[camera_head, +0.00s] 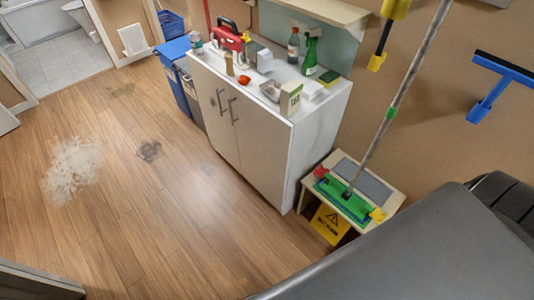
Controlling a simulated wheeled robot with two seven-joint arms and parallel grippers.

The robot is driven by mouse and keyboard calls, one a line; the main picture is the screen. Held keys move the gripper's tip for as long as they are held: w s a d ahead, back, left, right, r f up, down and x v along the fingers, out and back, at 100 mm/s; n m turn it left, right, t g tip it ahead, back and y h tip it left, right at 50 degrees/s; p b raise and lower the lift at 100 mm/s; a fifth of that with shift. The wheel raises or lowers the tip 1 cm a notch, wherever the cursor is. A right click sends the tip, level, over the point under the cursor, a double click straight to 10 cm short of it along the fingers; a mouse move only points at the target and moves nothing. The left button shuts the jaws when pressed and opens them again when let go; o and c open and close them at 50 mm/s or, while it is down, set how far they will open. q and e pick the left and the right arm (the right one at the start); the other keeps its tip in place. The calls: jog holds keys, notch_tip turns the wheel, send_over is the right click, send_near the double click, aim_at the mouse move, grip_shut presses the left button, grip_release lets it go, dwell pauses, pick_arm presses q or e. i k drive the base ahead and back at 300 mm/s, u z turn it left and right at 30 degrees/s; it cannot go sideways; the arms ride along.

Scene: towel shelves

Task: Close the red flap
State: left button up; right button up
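A green flat mop head (342,198) lies on top of a small light-coloured stand to the right of the white cabinet. A long grey handle (403,92) rises from it, tilted up to the right. The small red flap (320,171) is at the mop head's far left end and seems to stick up; its exact angle is too small to tell. A yellow flap (377,215) is at the near right end. Neither of my grippers is in view.
The white cabinet (240,125) carries bottles, boxes and a red toolbox (227,34). A yellow warning sign (330,224) leans at the stand (391,200). A blue squeegee (490,100) hangs on the wall. The wooden floor (150,220) is open, with stains.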

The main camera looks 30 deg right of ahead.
aim_at(322, 172)
jog(key=u, duration=0.45)
jog(key=i, duration=2.25)
jog(key=z, duration=3.1)
